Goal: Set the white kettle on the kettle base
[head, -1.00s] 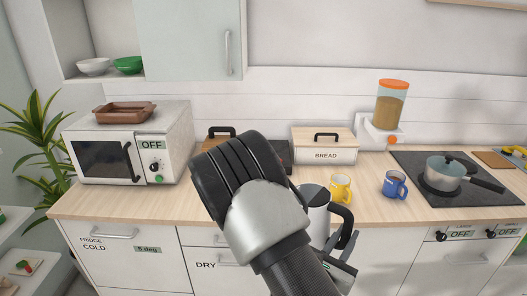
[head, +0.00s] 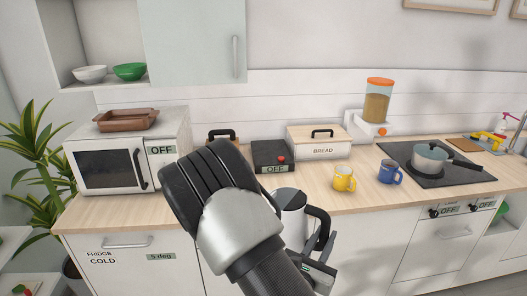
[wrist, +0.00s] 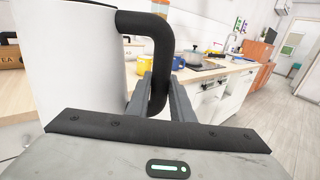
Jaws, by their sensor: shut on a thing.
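The white kettle (head: 291,217) has a black handle and lid and is partly hidden behind my arm in the head view. In the wrist view the kettle (wrist: 85,70) fills the left side, seemingly upright. My gripper (wrist: 167,95) is shut on its black handle. The gripper also shows in the head view (head: 322,246), in front of the counter's front edge. A dark box-like unit (head: 272,156) with a red knob and an OFF label stands at the back of the counter; it may be the kettle base. Its top is bare.
The wooden counter (head: 230,200) carries a microwave (head: 110,165) at left and a bread box (head: 320,143) behind. A yellow mug (head: 343,179) and a blue mug (head: 389,173) stand right of the kettle. A pot (head: 430,158) sits on the hob. Counter front-middle is mostly clear.

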